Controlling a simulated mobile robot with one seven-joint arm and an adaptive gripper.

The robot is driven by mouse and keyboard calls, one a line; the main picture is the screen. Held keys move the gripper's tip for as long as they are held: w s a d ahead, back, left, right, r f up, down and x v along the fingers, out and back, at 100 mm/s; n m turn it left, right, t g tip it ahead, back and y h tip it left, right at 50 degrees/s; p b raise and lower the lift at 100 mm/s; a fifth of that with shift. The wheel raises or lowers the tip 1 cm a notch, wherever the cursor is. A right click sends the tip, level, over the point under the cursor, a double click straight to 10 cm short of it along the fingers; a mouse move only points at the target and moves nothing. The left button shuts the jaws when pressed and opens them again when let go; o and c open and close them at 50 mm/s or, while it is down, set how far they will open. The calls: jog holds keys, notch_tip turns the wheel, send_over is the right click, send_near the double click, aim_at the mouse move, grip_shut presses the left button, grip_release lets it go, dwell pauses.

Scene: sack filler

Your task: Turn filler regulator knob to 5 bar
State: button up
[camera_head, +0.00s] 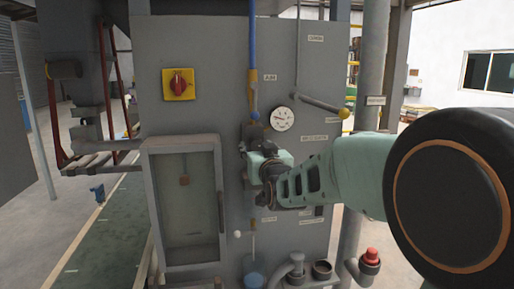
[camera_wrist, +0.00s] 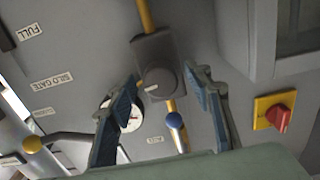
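The regulator knob (camera_wrist: 160,83) is a round dark grey knob on a grey block in a yellow pipe line, seen in the wrist view. My gripper (camera_wrist: 161,75) is open, with one blue-padded finger on each side of the knob and a visible gap to it. In the head view my gripper (camera_head: 256,160) is at the panel and hides most of the knob. A round white pressure gauge (camera_head: 282,118) sits just above and right of my gripper; its reading is too small to tell. In the wrist view the left finger partly covers the gauge (camera_wrist: 133,118).
A red rotary switch on a yellow plate (camera_head: 179,84) is at the panel's upper left. A yellow-tipped lever (camera_head: 322,104) sticks out at upper right. A blue-ended valve handle (camera_wrist: 174,120) is close to the knob. A framed glass door (camera_head: 187,200) is lower left.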

jog(key=c, duration=1)
jog(key=shift+c, duration=0.2)
jog(key=shift+f+b, duration=0.1)
jog(key=shift+b, duration=0.3)
jog(key=m+b, duration=0.4)
jog(key=shift+f+b, duration=0.1)
jog(key=shift+b, duration=0.2)
jog(key=m+b, duration=0.5)
jog(key=shift+b, duration=0.4)
jog(key=m+b, duration=0.2)
jog(key=m, duration=0.1)
jog(key=m+b, duration=0.2)
jog(key=shift+a+r+m+b, duration=0.1)
jog(key=shift+r+m+b, duration=0.1)
jog(key=shift+m+b, duration=0.2)
jog(key=m, duration=0.1)
jog(key=m+b, duration=0.1)
jog(key=m, duration=0.2)
jog(key=shift+r+m+b, duration=0.25)
jog(key=shift+m+b, duration=0.15)
